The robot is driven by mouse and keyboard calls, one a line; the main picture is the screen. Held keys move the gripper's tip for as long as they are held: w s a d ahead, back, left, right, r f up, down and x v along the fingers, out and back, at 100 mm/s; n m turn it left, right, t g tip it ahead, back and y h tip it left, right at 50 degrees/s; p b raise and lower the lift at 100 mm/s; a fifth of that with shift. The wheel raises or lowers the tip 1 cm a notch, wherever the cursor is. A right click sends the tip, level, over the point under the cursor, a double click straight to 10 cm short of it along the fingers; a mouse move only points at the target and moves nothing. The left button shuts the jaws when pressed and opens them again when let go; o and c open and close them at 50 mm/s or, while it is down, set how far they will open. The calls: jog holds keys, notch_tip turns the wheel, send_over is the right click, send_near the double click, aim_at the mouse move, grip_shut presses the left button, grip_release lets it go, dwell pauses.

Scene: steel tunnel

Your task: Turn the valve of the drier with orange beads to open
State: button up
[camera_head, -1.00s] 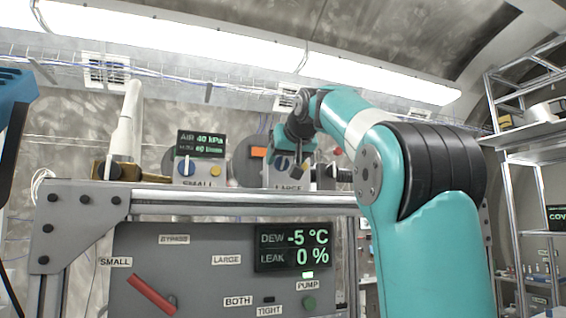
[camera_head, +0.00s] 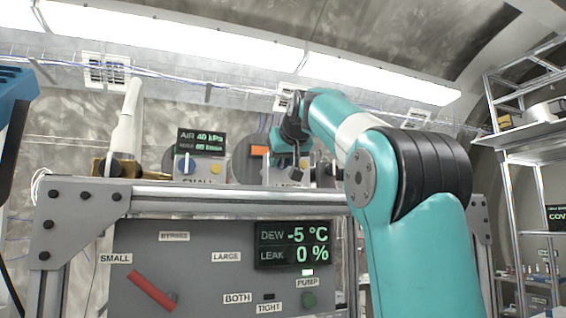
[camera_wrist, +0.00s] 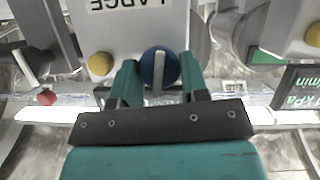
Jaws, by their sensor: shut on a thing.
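The blue round knob (camera_wrist: 158,68) with a pale bar across it sits on a pale panel labelled LARGE (camera_wrist: 130,30), which appears upside down in the wrist view. My gripper (camera_wrist: 160,76) has one green finger on each side of this knob and is shut on it. The pale bar points roughly along the fingers. In the head view my gripper (camera_head: 282,160) is in front of the LARGE panel (camera_head: 268,178) and largely hides the knob. I cannot make out beads in either view.
A SMALL unit (camera_head: 206,168) with its own blue knob (camera_head: 186,165) stands to the left. Below are a frame rail (camera_head: 230,198), a display (camera_head: 293,246) reading -5 °C and 0 %, and a red lever (camera_head: 151,292).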

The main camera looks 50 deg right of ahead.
jog(key=shift+n+h, duration=0.4)
jog(key=shift+n, duration=0.2)
jog(key=o, duration=0.9)
jog(key=shift+o, duration=0.2)
jog(key=p+v, duration=0.5)
jog(key=v, duration=1.2)
jog(key=shift+a+r, duration=0.2)
jog(key=shift+r, duration=0.1)
